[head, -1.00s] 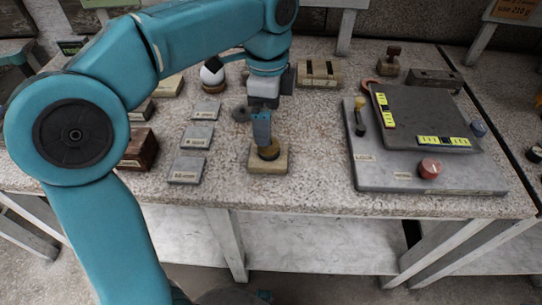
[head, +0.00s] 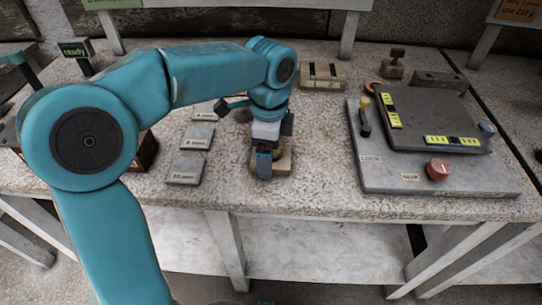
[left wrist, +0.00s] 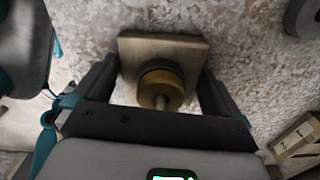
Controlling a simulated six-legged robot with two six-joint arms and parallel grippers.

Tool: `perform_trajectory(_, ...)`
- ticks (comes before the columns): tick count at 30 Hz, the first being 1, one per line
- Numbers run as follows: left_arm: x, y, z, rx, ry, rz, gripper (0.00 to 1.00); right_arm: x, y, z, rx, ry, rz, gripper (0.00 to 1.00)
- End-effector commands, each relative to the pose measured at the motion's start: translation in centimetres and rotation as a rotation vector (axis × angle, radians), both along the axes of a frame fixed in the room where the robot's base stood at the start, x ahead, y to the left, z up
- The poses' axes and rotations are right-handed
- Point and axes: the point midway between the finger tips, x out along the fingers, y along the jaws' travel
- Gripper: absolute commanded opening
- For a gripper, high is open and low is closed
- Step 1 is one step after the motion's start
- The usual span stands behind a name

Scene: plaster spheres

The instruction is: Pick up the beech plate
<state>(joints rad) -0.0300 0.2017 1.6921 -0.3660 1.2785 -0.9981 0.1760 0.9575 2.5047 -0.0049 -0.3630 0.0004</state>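The beech plate (left wrist: 138,52) is a pale square plate lying on the speckled table. A round brass-coloured piece with a small stem (left wrist: 160,88) stands on it. In the head view the plate (head: 284,165) is partly hidden behind my left gripper (head: 264,168). In the left wrist view my left gripper (left wrist: 160,72) is open, its two fingers apart on either side of the plate and the brass piece. I cannot tell whether the fingers touch the plate. My right gripper is not in view.
Several labelled grey tiles (head: 185,168) lie to the left. A slotted wooden block (head: 323,76) is behind. Bare table lies between the plate and the board.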

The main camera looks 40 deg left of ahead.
Motion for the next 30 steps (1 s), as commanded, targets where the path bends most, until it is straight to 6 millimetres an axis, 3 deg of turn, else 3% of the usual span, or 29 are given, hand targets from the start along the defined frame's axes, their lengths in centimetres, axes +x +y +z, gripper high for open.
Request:
perform_trajectory(1,0.0,0.0,0.0,0.0,0.0,0.0,0.8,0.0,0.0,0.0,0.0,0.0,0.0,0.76)
perform_trajectory(3,0.0,0.0,0.0,0.0,0.0,0.0,0.58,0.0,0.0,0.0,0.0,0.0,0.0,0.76)
perform_trajectory(12,0.0,0.0,0.2,0.0,-0.002,0.0,0.58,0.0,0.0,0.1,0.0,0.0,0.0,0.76)
perform_trajectory(17,0.1,0.0,1.5,-0.001,-0.004,0.0,0.58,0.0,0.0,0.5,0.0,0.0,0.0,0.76)
perform_trajectory(23,0.1,0.0,5.8,0.0,-0.007,-0.001,0.58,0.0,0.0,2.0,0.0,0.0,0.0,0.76)
perform_trajectory(30,0.1,-0.1,13.5,0.0,-0.007,0.0,0.58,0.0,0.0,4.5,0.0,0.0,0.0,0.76)
